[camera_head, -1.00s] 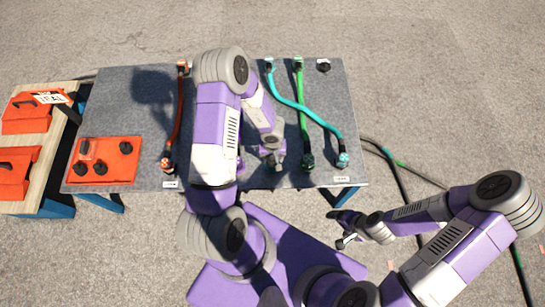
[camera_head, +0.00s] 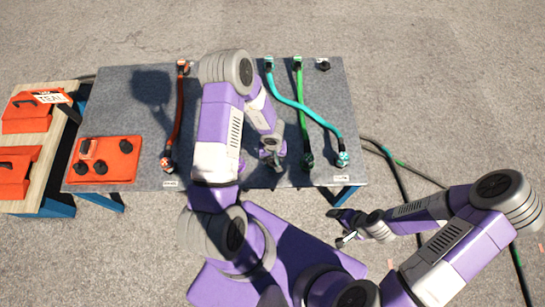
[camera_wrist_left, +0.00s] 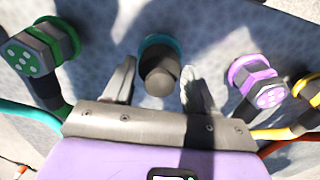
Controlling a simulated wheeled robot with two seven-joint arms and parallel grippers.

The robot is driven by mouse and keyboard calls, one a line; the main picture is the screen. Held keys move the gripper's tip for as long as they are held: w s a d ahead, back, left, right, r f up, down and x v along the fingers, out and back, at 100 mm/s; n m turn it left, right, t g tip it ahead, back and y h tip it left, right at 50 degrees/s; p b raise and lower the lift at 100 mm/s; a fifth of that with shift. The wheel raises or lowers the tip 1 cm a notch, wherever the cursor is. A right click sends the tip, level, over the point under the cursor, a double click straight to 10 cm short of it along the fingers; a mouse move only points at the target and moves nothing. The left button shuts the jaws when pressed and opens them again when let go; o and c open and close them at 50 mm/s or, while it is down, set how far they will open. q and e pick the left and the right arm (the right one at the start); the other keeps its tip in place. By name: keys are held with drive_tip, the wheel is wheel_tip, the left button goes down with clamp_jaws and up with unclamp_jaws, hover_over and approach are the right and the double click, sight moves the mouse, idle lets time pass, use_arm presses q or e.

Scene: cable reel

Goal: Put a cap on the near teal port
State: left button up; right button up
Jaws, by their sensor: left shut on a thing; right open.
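My left gripper (camera_head: 272,158) is over the near part of the table, left of the green cable's near end. In the left wrist view its two fingers (camera_wrist_left: 157,88) stand on either side of a dark round cap (camera_wrist_left: 160,78), which it holds. A teal ring (camera_wrist_left: 158,42), seemingly the teal port, shows directly behind the cap. I cannot tell whether the cap touches or sits on it. My right gripper (camera_head: 342,228) is open and empty, off the table's near edge. An orange tray (camera_head: 132,175) with several black caps (camera_head: 101,168) lies at the table's left.
Teal (camera_head: 311,115), green (camera_head: 301,98) and orange-red cables (camera_head: 177,110) cross the grey table.

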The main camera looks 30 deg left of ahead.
use_arm(q)
drive_tip(key=shift+p, duration=0.5)
drive_tip(key=shift+f, duration=0.3)
drive_tip(key=o, duration=1.2)
drive_tip(key=shift+o, duration=0.2)
drive_tip(key=shift+r, duration=0.1)
wheel_tip(320, 180, up, 7)
drive_tip(key=p, duration=0.5)
drive_tip(key=shift+r, duration=0.2)
